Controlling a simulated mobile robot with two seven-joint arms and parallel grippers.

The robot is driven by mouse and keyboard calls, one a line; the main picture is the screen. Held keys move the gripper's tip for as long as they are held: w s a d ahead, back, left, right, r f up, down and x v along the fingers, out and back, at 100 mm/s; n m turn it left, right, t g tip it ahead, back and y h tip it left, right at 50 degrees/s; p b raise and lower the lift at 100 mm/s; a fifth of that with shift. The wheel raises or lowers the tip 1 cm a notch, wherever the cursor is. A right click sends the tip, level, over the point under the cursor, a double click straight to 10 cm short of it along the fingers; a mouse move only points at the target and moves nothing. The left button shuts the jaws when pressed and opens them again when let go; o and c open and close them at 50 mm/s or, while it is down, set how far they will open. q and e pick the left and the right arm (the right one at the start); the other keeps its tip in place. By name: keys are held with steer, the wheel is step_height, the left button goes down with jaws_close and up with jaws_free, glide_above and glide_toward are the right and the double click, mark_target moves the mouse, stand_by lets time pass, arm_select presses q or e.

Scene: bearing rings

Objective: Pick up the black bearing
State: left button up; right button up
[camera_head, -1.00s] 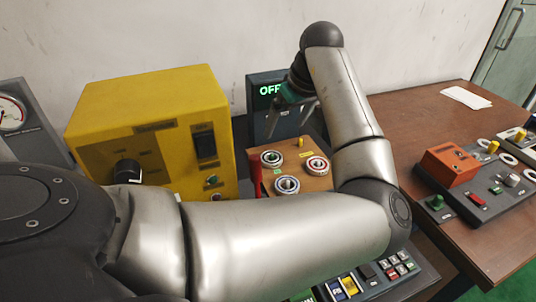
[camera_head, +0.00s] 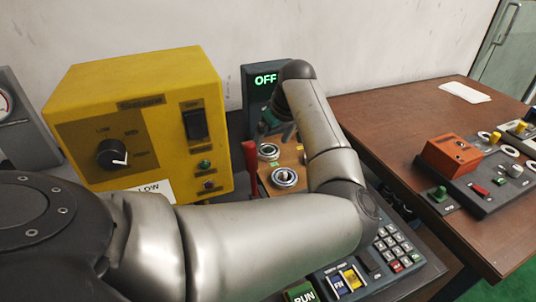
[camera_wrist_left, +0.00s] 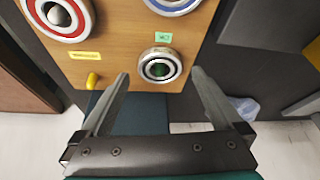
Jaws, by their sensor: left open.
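The black bearing (camera_wrist_left: 160,67) is a dark-and-silver ring on a wooden board (camera_wrist_left: 122,45), beside a small green label. It also shows in the head view (camera_head: 268,152), at the back left of the board. My left gripper (camera_wrist_left: 160,76) is open and empty. In the wrist view its fingertips lie on either side of the black bearing; whether they are at its height I cannot tell. In the head view the left gripper (camera_head: 282,131) is partly hidden behind my arm. My right gripper is not in view.
A blue-ringed bearing (camera_head: 285,177) and a red-ringed bearing (camera_wrist_left: 58,17) share the board. A red lever (camera_head: 250,160) and a yellow control box (camera_head: 140,125) stand left of it. A dark OFF display (camera_head: 258,95) is behind; a keypad (camera_head: 393,242) is in front.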

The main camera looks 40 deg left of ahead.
arm_select(q)
steer(key=shift+b+x, duration=0.3)
steer(key=shift+x, duration=0.85)
steer(key=c, duration=1.5)
steer(key=shift+c, duration=0.3)
steer(key=shift+r, duration=0.15)
